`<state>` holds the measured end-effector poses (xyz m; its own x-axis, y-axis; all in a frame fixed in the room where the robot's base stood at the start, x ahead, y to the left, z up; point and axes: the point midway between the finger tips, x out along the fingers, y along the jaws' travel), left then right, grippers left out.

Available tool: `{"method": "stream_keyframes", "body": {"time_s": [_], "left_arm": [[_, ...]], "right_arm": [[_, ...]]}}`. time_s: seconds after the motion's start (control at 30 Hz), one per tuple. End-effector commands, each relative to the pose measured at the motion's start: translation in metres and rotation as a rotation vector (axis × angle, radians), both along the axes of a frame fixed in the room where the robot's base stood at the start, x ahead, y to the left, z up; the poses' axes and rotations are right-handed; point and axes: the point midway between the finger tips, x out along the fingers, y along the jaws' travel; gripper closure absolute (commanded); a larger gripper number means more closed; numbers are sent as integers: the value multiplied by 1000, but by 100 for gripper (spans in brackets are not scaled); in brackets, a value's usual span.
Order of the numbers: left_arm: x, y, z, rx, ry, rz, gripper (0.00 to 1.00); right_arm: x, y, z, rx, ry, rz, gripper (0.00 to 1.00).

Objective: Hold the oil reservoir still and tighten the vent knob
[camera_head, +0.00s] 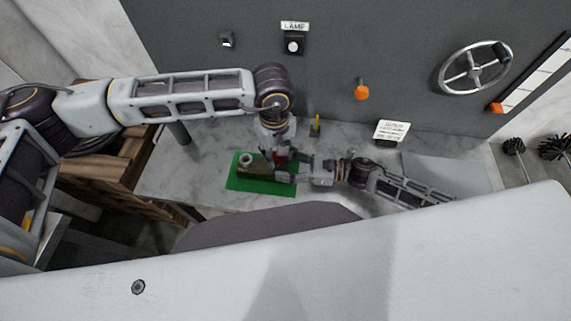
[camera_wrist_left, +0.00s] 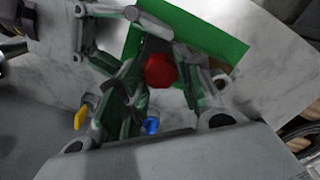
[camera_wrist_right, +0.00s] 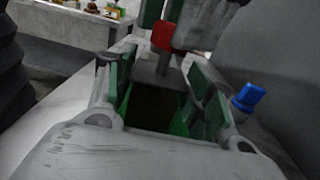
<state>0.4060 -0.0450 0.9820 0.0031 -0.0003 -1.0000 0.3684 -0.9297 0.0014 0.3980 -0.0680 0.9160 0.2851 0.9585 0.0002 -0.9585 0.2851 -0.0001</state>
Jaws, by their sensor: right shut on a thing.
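The oil reservoir (camera_head: 262,170) is a dark brownish block on a green mat (camera_head: 236,184). It shows as a dark body (camera_wrist_right: 152,106) between the fingers in the right wrist view. The red vent knob (camera_wrist_left: 159,70) stands above it and also shows in the right wrist view (camera_wrist_right: 162,36). My left gripper (camera_head: 279,153) reaches down from above, its fingers apart on either side of the knob; contact is not clear. My right gripper (camera_head: 294,176) comes in from the right and is shut on the reservoir. The arms hide part of the reservoir.
A grey panel behind the worktop carries a handwheel (camera_head: 475,67), an orange-handled lever (camera_head: 361,90) and a lamp switch (camera_head: 293,43). A small label stand (camera_head: 391,131) is behind my right arm. A blue-topped piece (camera_wrist_right: 248,96) is close beside my right gripper. The worktop left of the mat is clear.

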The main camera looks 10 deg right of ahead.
Motion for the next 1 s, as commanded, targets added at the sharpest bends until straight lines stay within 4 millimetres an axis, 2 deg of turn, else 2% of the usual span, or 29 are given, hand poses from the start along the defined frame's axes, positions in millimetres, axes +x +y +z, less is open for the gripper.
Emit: {"method": "stream_keyframes", "body": {"time_s": [0.03, 0.1, 0.5, 1.0], "left_arm": [[0, 0, 0, 0, 0, 1, 55], [0, 0, 0, 1, 1, 2, 46], [-1, 0, 1, 0, 3, 4, 46], [-1, 0, 29, -1, 3, 4, 46]], "right_arm": [[-1, 0, -1, -1, 1, 2, 77], [-1, 0, -1, -1, 1, 2, 77], [-1, 0, -1, 0, 2, 1, 77], [-1, 0, -1, 0, 2, 1, 77]]}}
